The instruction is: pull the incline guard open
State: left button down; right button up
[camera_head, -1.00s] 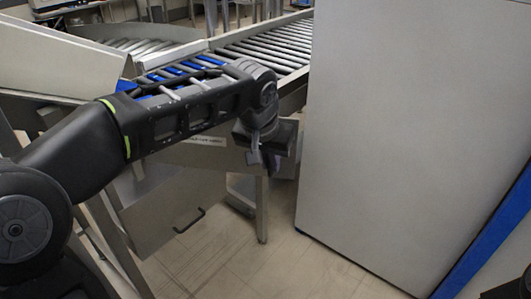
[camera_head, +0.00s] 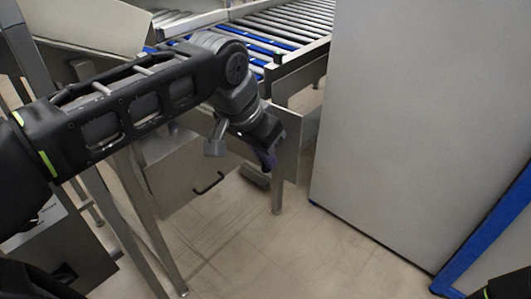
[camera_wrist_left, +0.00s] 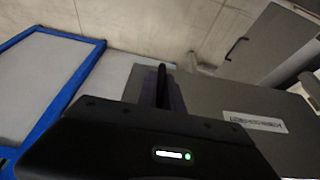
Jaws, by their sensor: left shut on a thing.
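The incline guard is a flat grey panel (camera_head: 302,138) beside the conveyor's lower frame. In the left wrist view, the guard (camera_wrist_left: 215,98) shows a white printed label, and its edge lies at the jaws. My left gripper (camera_head: 267,158) points down at the panel, shut on the guard's edge. In the left wrist view a dark finger of the left gripper (camera_wrist_left: 162,85) stands against the panel. My wrist and arm hide part of the guard and the grip.
The roller conveyor (camera_head: 290,25) runs behind my arm. A large grey cabinet (camera_head: 420,110) with blue edging stands close on the right. A lower panel with a black handle (camera_head: 209,184) is below the conveyor. The tiled floor (camera_head: 270,245) in front is clear.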

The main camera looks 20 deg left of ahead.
pick_arm(q)
jog(key=c, duration=1.5)
grip_release()
jog(key=shift+r, duration=0.1)
jog(key=v, duration=0.7)
jog(key=shift+s+r, duration=0.2)
jog(key=shift+r, duration=0.1)
